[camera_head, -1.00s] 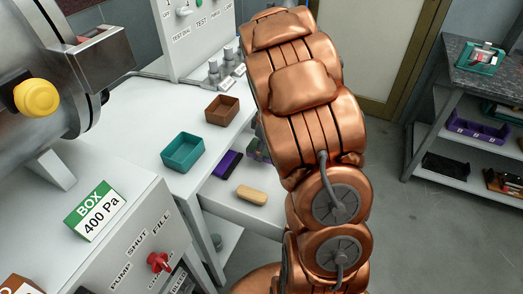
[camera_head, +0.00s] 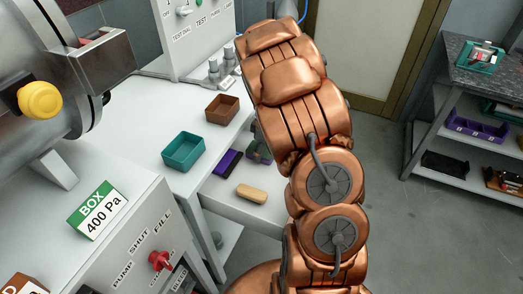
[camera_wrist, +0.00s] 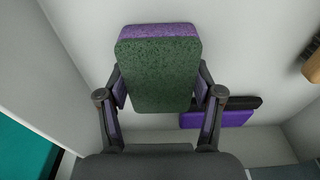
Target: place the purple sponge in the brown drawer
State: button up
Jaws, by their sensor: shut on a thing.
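My gripper (camera_wrist: 158,90) is shut on the purple sponge (camera_wrist: 150,75), whose large dark green face shows with a purple strip along its top edge. In the wrist view the fingers press its two sides, over a white surface. In the head view my arm hides most of the gripper and sponge. No brown drawer can be made out. A brown open box (camera_head: 222,110) stands on the white bench. An open white drawer (camera_head: 268,213) lies below the bench top, to the left of my arm.
The white drawer holds a purple and black block (camera_head: 227,163) and a tan block (camera_head: 251,194). A teal box (camera_head: 183,151) stands on the bench beside the brown box. A metal chamber (camera_head: 60,85) is at the left. A shelf unit (camera_head: 470,130) stands at right.

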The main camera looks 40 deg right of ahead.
aim_at(266, 151)
jog(key=o, duration=1.2)
jog(key=shift+f, duration=0.1)
notch_tip(266, 151, up, 11)
jog(key=s, duration=0.1)
jog(key=s+a+r+m+g, duration=0.2)
jog(key=s+a+r+m, duration=0.35)
jog(key=s+a, duration=1.2)
jog(key=s, duration=0.5)
jog(key=s+a+r+g, duration=0.1)
jog(key=s+a, duration=0.2)
jog(key=s, duration=0.5)
jog(key=shift+m+h+b, duration=0.35)
jog(key=shift+h+b, duration=0.05)
jog(key=shift+b, duration=0.05)
